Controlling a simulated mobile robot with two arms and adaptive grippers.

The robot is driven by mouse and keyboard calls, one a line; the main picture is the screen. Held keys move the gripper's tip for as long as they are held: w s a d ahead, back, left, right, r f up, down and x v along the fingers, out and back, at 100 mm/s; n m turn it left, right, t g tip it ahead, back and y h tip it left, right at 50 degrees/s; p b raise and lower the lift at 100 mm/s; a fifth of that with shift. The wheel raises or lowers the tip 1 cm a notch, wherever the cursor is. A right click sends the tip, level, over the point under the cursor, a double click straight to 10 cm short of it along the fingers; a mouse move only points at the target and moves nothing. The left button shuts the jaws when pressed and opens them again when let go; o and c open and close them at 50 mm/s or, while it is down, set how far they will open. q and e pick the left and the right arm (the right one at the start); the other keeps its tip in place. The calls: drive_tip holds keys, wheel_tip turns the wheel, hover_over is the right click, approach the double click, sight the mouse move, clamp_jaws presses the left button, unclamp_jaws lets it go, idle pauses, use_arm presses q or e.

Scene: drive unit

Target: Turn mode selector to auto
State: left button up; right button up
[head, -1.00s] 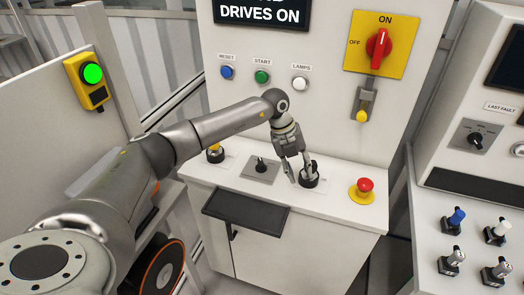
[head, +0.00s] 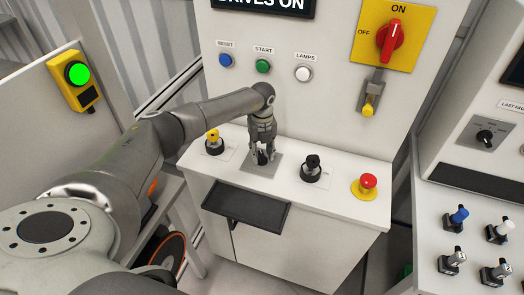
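A small black selector knob (head: 262,158) stands on a grey square plate (head: 277,169) on the sloped white console top. The plate's markings are too small or covered to read, so I cannot tell the knob's setting. My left gripper (head: 262,156) points down over this plate. Its two fingers are apart, one on each side of the knob, and partly hide it. I cannot see whether they touch it. My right gripper is not in view.
A yellow-topped control (head: 213,139) stands left of the plate, a black joystick (head: 312,166) right of it, and a red emergency button (head: 368,182) farther right. A black tray (head: 245,208) juts out in front. The red main switch (head: 389,41) points to ON.

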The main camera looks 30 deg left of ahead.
use_arm(q)
drive_tip(key=shift+s+f, duration=0.1)
drive_tip(key=shift+f, duration=0.15)
drive_tip(key=shift+d, duration=0.1)
drive_tip(key=shift+f, duration=0.1)
drive_tip(key=shift+c, duration=1.4)
drive_tip(key=c, duration=0.5)
clamp_jaws()
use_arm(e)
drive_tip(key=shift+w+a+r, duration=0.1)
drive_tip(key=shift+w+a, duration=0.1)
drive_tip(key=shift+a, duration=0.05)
